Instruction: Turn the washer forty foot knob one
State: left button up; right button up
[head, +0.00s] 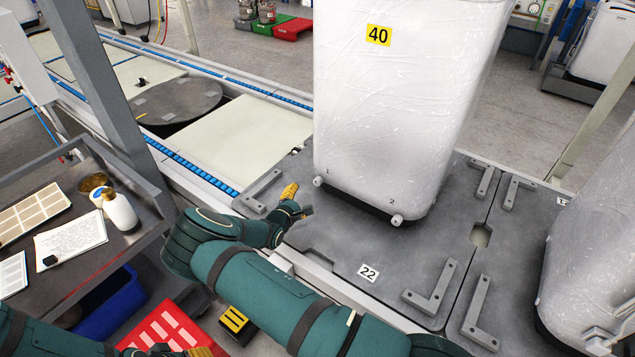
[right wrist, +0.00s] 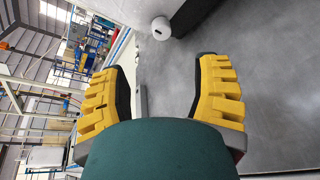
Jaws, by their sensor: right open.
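The washer marked 40 (head: 400,110), wrapped in clear plastic, stands upright on a grey plate labelled 22 (head: 330,245). Two small white foot knobs show at its lower front edge: knob one (head: 319,181) at the left corner and knob two (head: 397,219) to its right. My right gripper (head: 298,202) is open and empty, just left of and slightly below knob one, apart from it. In the right wrist view a white knob (right wrist: 161,28) lies beyond the open fingers (right wrist: 155,78). My left gripper (head: 178,351) is partly cut off at the bottom edge; its jaws are unclear.
A second wrapped washer (head: 595,250) stands at the right. L-shaped metal brackets (head: 432,288) rise from the plates. A side table (head: 150,228) with a white bottle (head: 120,212) and papers is at the left, a red crate (head: 165,330) below. A conveyor (head: 235,137) runs behind.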

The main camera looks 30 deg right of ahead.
aim_at(316, 183)
jog(key=b+x, duration=0.3)
jog(key=x, duration=0.8)
jog(key=shift+s+f, duration=0.1)
jog(key=shift+s, duration=0.05)
jog(key=shift+w+d+f, duration=0.1)
jog(key=shift+w+d, duration=0.3)
jog(key=shift+d, duration=0.2)
